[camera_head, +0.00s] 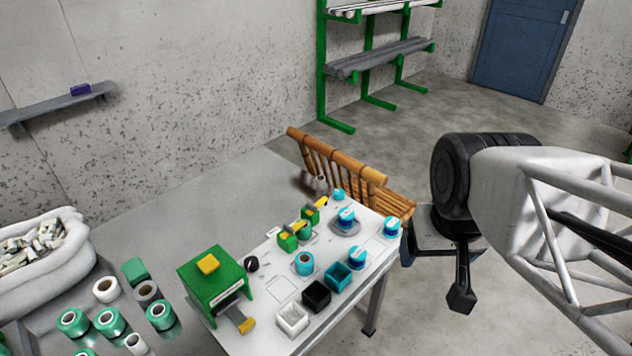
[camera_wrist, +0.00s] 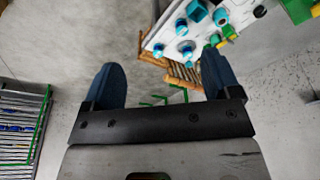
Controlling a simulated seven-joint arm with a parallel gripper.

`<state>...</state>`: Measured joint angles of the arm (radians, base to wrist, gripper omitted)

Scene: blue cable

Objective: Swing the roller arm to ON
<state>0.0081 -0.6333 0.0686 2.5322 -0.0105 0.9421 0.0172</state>
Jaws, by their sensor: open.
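Two small green blocks with yellow parts and short levers stand near the far edge of the white table: one nearer block (camera_head: 288,241) and one farther block (camera_head: 310,214). Either may carry the roller arm; I cannot tell which, nor read any ON mark. A yellow and green piece (camera_wrist: 227,34) shows at the top of the wrist view, beyond the right finger. My gripper (camera_wrist: 160,82) is open, with nothing between its two blue fingers. In the head view my gripper (camera_head: 461,292) hangs in the air right of the table, well apart from the blocks.
The white table (camera_head: 262,318) also holds a large green box (camera_head: 214,282), a black knob (camera_head: 251,264), teal, black and white bins, and blue-topped round parts (camera_head: 346,216). A wooden bench (camera_head: 340,165) stands behind it. Green spools lie left. Floor below my gripper is clear.

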